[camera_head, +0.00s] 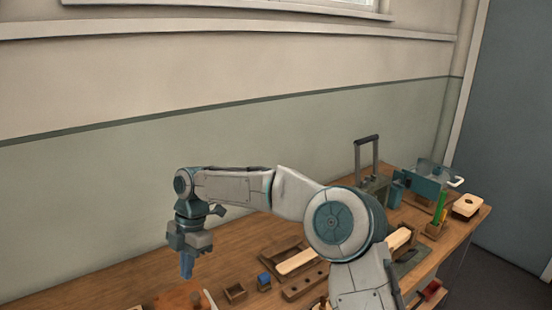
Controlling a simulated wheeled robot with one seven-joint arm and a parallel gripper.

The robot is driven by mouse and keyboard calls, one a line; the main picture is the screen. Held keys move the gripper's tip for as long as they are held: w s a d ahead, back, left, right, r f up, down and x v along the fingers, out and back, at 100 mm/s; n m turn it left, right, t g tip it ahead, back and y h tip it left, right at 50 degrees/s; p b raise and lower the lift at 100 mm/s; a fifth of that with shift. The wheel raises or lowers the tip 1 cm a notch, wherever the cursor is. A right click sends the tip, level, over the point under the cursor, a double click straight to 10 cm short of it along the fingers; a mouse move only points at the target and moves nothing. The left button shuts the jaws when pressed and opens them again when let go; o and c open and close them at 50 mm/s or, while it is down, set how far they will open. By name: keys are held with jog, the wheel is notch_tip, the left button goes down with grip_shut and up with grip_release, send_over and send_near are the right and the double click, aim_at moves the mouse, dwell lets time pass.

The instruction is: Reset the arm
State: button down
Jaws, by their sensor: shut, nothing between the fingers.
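My arm (333,222) rises from the bottom of the head view and reaches left across the wooden bench. My gripper (186,271) hangs at its end, pointing down, above the left part of the bench. Its blue fingers are together and hold nothing. It is apart from the things on the bench.
The wooden bench (130,281) runs along the wall. A handled device (371,180) and a teal machine (424,187) stand at the back right.

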jog(key=s+d+r+m+t+h, duration=0.1)
jog(key=s+d+r+m+t, duration=0.15)
jog(key=d+m, duration=0.75)
jog(key=s+d+r+m+t+h, duration=0.1)
jog(key=s+d+r+m, duration=0.3)
jog(key=d, duration=1)
jog(key=s+d+f+m+t, duration=0.2)
jog(key=s+d+m+t, duration=0.1)
jog(key=s+d+m, duration=0.8)
jog(key=d+m, duration=0.4)
jog(key=shift+d+f+m+y, duration=0.3)
jog(key=shift+d+m, duration=0.1)
